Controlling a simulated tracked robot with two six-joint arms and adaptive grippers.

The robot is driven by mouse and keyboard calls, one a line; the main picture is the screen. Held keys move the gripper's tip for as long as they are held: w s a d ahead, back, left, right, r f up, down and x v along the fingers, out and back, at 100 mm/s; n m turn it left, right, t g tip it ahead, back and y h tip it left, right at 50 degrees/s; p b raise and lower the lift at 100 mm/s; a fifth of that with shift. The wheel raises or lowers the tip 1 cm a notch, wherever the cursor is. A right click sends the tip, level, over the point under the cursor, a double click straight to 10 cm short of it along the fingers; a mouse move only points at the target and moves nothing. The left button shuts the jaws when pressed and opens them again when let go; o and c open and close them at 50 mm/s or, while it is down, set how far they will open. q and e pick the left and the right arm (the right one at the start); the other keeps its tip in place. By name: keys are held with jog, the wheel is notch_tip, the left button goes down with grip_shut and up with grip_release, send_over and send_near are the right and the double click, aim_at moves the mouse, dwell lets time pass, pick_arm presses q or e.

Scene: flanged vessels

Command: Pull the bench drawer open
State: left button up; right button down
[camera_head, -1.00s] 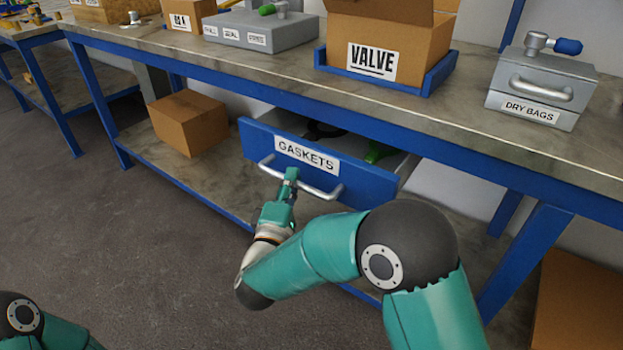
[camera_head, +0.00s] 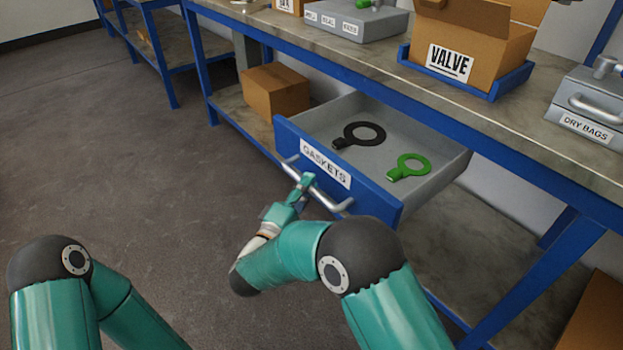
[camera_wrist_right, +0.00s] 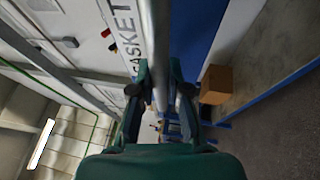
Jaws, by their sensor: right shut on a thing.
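The bench drawer (camera_head: 362,193) is blue-fronted with a GASKETS label and stands well out from under the bench top. Its grey inside shows a black ring-shaped gasket (camera_head: 360,135) and a green one (camera_head: 409,167) lying flat. My right gripper (camera_head: 302,185) is at the drawer's silver bar handle (camera_head: 322,193), near its middle. In the right wrist view the handle bar (camera_wrist_right: 161,60) runs between the two fingers (camera_wrist_right: 160,88), which are shut on it. My left gripper is out of view; only part of my left arm shows at the lower left.
The bench top (camera_head: 330,45) carries a VALVE carton (camera_head: 470,50) in a blue tray and a grey DRY BAGS box (camera_head: 590,105). A cardboard box (camera_head: 276,91) sits on the lower shelf. The floor (camera_head: 130,150) left of the drawer is clear.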

jog(key=shift+f, duration=0.2)
jog(key=c, duration=1.1)
grip_release()
jog(key=shift+w, duration=0.2)
jog(key=shift+c, duration=0.2)
jog(key=shift+r, duration=0.1)
jog(key=shift+r, duration=0.1)
